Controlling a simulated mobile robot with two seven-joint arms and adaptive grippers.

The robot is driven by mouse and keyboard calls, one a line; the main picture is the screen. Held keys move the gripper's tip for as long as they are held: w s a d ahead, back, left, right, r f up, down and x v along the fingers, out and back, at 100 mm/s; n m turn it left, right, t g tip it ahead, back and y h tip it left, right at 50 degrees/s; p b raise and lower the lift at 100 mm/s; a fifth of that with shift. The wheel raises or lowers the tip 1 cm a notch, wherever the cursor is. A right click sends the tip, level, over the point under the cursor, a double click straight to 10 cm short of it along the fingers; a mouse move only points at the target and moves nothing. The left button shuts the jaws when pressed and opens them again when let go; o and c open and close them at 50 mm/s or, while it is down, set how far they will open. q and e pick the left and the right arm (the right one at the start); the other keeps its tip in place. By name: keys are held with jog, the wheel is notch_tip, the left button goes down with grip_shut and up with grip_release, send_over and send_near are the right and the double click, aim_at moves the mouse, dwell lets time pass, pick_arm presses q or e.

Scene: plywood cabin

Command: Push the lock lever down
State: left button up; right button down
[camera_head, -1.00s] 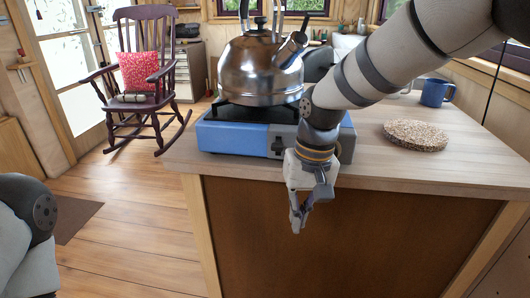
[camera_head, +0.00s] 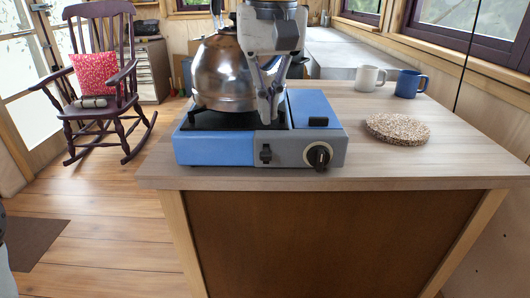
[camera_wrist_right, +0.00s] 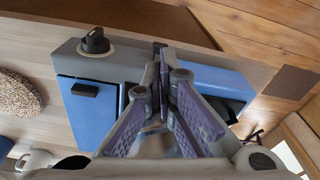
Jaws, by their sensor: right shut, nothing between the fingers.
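The blue camp stove (camera_head: 215,150) stands on the wooden counter. Its grey front panel carries a small black lock lever (camera_head: 265,153), left of the round black knob (camera_head: 318,155). My right gripper (camera_head: 267,120) points down above the front of the stove, its fingertips a little above and behind the lever in the head view. Its fingers are shut and empty. In the right wrist view the fingertips (camera_wrist_right: 162,62) show close to the lever, which they partly cover. I cannot tell whether they touch it. My left gripper is out of view.
A steel kettle (camera_head: 222,80) sits on the stove, close left of my right gripper. A cork mat (camera_head: 397,129), a white mug (camera_head: 369,78) and a blue mug (camera_head: 410,83) are on the counter's right. The counter's front right is clear.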

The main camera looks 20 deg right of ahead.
aim_at(267, 155)
jog(key=shift+w+f, duration=0.25)
jog(key=shift+f, duration=1.55)
jog(key=shift+w+f, duration=0.2)
jog(key=shift+f, duration=1.55)
jog(key=shift+f, duration=1.35)
jog(key=shift+s+a+r, duration=0.1)
jog(key=shift+s+r, duration=0.2)
jog(key=shift+s, duration=0.5)
jog(key=shift+s+r, duration=0.25)
jog(key=shift+s, duration=0.55)
jog(key=shift+w, duration=0.1)
